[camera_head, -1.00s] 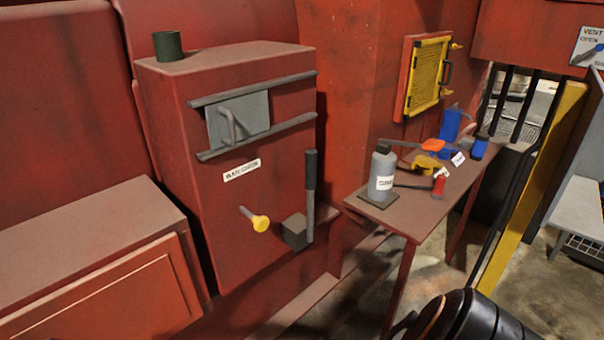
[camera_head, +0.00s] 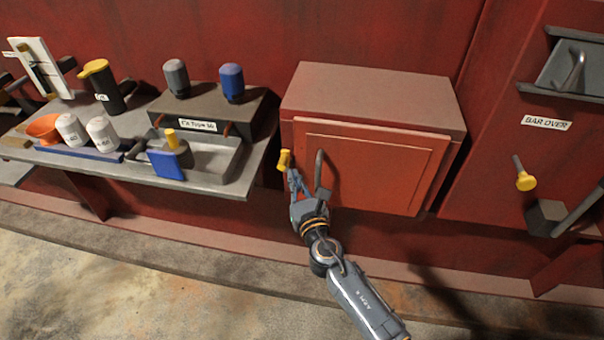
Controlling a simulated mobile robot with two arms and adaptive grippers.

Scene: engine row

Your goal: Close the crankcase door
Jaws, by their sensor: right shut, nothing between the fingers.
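The crankcase door (camera_head: 385,165) is an orange-red panel with a raised inner frame on the front of a red box (camera_head: 375,95). It lies close to the box front; I cannot tell whether it is fully shut. A grey curved handle (camera_head: 319,168) stands at its left part. A yellow knob (camera_head: 284,159) shows at the left edge. My right gripper (camera_head: 294,183) is shut and empty at the door's lower left, just below the yellow knob and left of the handle. Whether it touches either is unclear. My left gripper is out of view.
At left, a grey bench (camera_head: 110,165) carries bottles, an orange funnel (camera_head: 43,128) and a tray (camera_head: 215,160). At right, a red housing with a yellow knob (camera_head: 526,181) and a grey lever stands beside the box. The floor (camera_head: 130,280) in front is clear.

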